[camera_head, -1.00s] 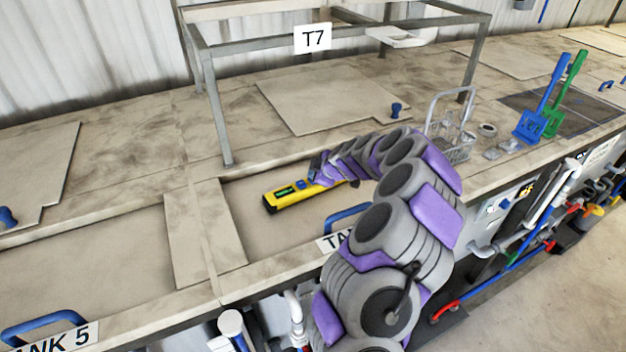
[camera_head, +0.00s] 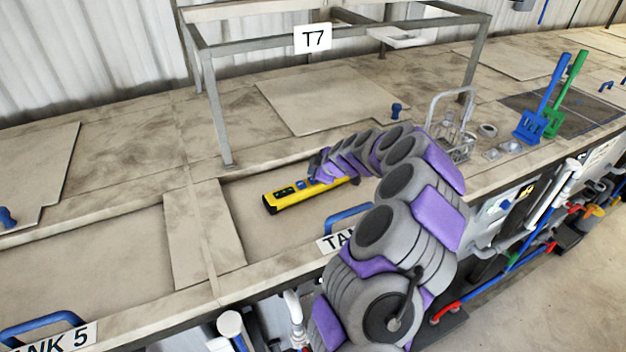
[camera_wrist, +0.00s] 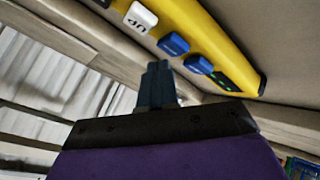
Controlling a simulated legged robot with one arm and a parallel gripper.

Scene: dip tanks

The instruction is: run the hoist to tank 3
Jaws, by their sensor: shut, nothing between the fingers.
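A yellow hoist pendant (camera_head: 290,196) lies on a tank lid behind a label reading "TA", the rest hidden by my arm. In the wrist view the pendant (camera_wrist: 215,35) runs across the upper right. It has a white button marked "UP" (camera_wrist: 140,17), two blue buttons (camera_wrist: 173,44) (camera_wrist: 198,64) and a small dark display with green marks (camera_wrist: 226,82). My gripper (camera_wrist: 157,68) is shut and empty. Its tips are close to the blue buttons; I cannot tell whether they touch. In the head view my gripper (camera_head: 318,166) is at the pendant's right part. No tank 3 label is readable.
A metal frame labelled T7 (camera_head: 312,38) stands behind the pendant. A wire basket (camera_head: 452,135) and blue and green paddles (camera_head: 540,105) are to the right. Blue lid handles, one at tank 5 (camera_head: 42,322), rise along the front edge. Pipes run below it.

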